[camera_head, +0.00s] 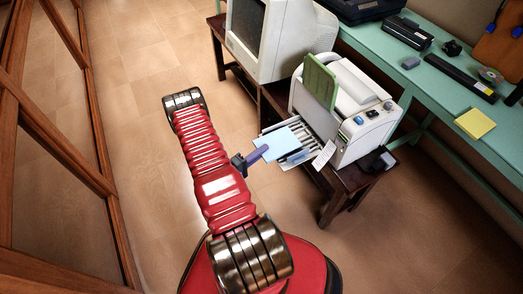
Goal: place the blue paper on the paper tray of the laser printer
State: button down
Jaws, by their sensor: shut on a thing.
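My gripper (251,159), at the end of my red arm, is shut on the near left edge of the blue paper (279,144). The paper is a light blue sheet, held roughly flat over the paper tray (304,153) of the laser printer (348,103). The tray sticks out from the left of the white printer and has pale slats. I cannot tell whether the paper touches it. The paper hides part of the tray.
The printer stands on a dark wooden table (346,186), with a green panel (319,85) raised beside it. A white monitor (273,37) is behind. A green bench (452,110) holds several devices and a yellow pad (475,122). The floor between my arm and the wooden frame at left is clear.

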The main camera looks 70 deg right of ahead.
jog(key=shift+f, duration=0.5)
dwell(0.6)
jog(key=c, duration=1.8)
grip_release()
jog(key=shift+o, duration=0.2)
jog(key=v, duration=1.4)
jog(key=shift+f, duration=0.15)
jog(key=shift+d, duration=0.15)
